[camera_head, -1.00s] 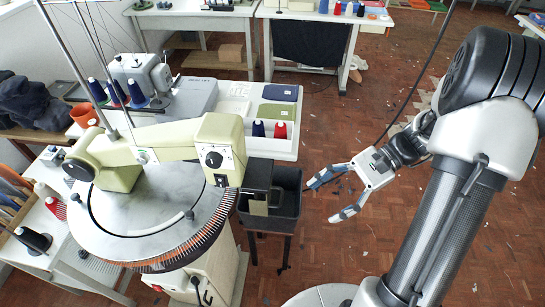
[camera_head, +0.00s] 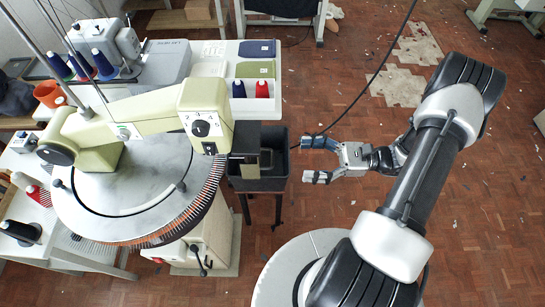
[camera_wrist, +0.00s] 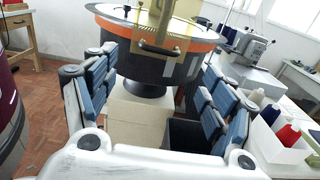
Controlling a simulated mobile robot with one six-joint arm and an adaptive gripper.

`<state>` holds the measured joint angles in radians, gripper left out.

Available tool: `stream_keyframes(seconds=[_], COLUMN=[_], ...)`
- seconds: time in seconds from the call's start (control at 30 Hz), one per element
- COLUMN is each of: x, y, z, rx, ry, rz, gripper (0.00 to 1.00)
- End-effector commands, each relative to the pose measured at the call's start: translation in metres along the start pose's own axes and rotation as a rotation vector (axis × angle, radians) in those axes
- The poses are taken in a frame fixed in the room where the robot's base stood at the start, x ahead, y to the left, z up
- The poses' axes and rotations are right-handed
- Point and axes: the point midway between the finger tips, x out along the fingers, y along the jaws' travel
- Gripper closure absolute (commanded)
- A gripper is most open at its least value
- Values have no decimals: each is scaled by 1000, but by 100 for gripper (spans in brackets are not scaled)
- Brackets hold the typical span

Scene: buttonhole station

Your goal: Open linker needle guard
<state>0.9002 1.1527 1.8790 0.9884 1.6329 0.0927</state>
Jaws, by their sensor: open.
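The linker (camera_head: 140,200) is a cream machine with a round metal dial at the left of the head view. Its needle guard (camera_wrist: 172,22) shows in the wrist view as an amber see-through panel in front of the dial's orange rim, with a dark bar handle (camera_wrist: 158,48) low on it. The guard appears lowered; in the head view it is hard to make out beside the machine head. My gripper (camera_head: 318,160) is open and empty, right of the linker and apart from it. In the wrist view its fingers (camera_wrist: 155,95) spread either side of the handle, which is farther off.
A black bin (camera_head: 262,160) on a stand lies between my gripper and the linker. A white tray (camera_head: 240,107) with blue and red cones stands behind it. A thin dark cable (camera_head: 375,75) hangs behind my gripper. The floor on the right is largely clear.

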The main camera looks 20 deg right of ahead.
Motion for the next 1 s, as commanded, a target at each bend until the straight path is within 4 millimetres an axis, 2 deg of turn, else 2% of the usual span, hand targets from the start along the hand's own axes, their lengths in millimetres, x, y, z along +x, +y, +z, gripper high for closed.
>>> stream_keyframes(seconds=[0.03, 0.2, 0.43, 0.6, 0.9, 1.0], x=[12, 50, 87, 99, 101, 101], y=[1, 1, 1, 0, 0, 0], z=[0, -1, 0, 0, 0, 0], rx=[1, 2, 0, -1, -1, -1], ry=[0, 1, 2, 2, 2, 2], rz=[5, 6, 4, 1, 0, 1], gripper=[23, 23, 23, 23, 23, 29])
